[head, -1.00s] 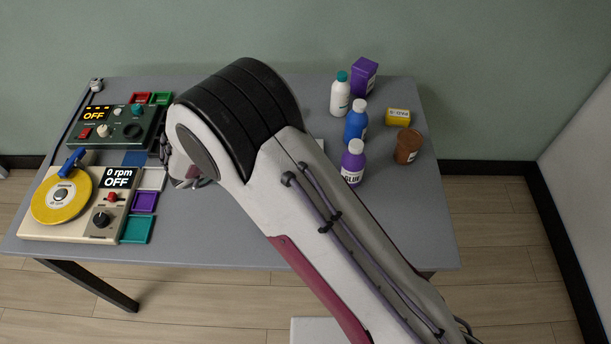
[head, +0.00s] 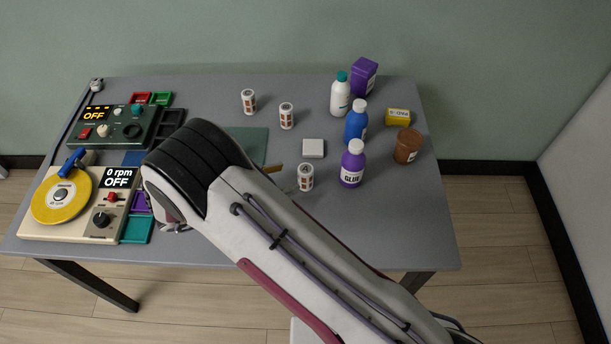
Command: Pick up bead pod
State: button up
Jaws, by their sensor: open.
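Three small white cylinders with red-brown markings, which may be bead pods, stand on the grey table: one at the back (head: 248,101), one right of it (head: 286,115), and one nearer the front (head: 306,177). The front one stands just beyond the edge of my forearm in the picture. My gripper (head: 175,228) is mostly hidden under my wrist, left of all three cylinders; only a small bit shows near the table's front. It is open, and no cylinder is seen in it.
A green mat (head: 252,142) lies partly behind my arm. Machines (head: 75,207) and coloured trays (head: 137,229) fill the left.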

aim_at(299, 175)
jog(key=shift+x, duration=1.2)
jog(key=shift+d, duration=0.1)
jog(key=shift+x, duration=2.5)
jog(key=c, duration=1.2)
